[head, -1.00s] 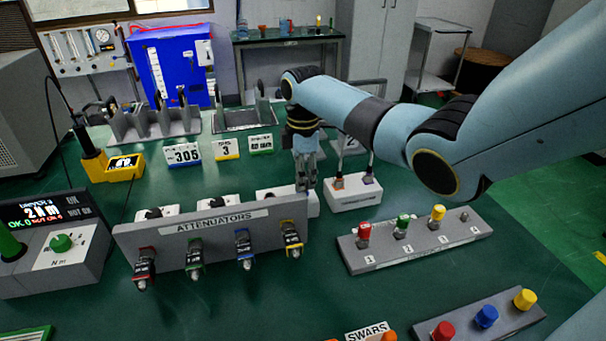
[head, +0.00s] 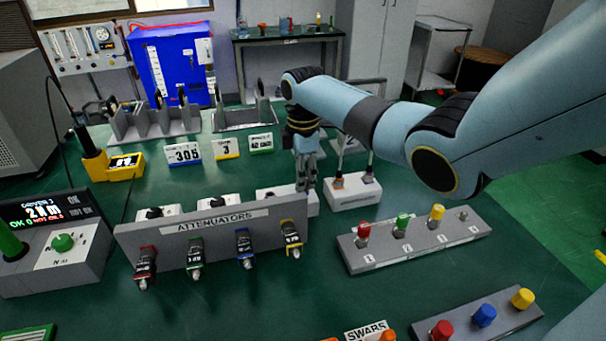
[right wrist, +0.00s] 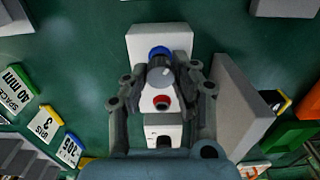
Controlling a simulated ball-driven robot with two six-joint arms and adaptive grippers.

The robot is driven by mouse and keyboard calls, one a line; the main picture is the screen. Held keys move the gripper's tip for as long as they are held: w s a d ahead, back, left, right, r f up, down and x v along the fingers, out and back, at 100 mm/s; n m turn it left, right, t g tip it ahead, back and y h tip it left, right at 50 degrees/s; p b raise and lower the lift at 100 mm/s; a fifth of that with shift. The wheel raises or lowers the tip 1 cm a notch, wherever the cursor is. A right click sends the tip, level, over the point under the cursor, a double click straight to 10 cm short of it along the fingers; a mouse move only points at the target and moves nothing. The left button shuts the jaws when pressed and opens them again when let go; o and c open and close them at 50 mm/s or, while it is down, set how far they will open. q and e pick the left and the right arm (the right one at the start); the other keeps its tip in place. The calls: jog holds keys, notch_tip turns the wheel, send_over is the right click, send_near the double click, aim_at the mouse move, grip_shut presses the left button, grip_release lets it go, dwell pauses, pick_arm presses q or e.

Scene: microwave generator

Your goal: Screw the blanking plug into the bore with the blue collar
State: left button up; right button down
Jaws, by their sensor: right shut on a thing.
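My right gripper (head: 306,182) points down behind the attenuator panel, over the rightmost white block. In the right wrist view the gripper (right wrist: 162,82) is shut on a grey, round-ended piece (right wrist: 160,74), which looks like the blanking plug. The blue collar (right wrist: 159,51) shows as an arc just beyond it on the white block (right wrist: 160,34). The plug covers part of the collar and the bore, so I cannot tell how deep it sits. A red collar (right wrist: 162,101) shows on a nearer white block. My left gripper is not in view.
The attenuator panel (head: 180,240) stands close to the gripper, with several coloured fittings on its front. A white stand (head: 352,192) with two upright tools is just right of it. A numbered grey rack (head: 415,240) with coloured caps lies further right.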

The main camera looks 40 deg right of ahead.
jog(key=shift+f, duration=0.6)
dwell(1.0)
jog(key=c, duration=1)
grip_release()
jog(key=shift+r, duration=0.15)
notch_tip(320, 180, up, 12)
jog(key=shift+f, duration=0.1)
jog(key=shift+f, duration=0.1)
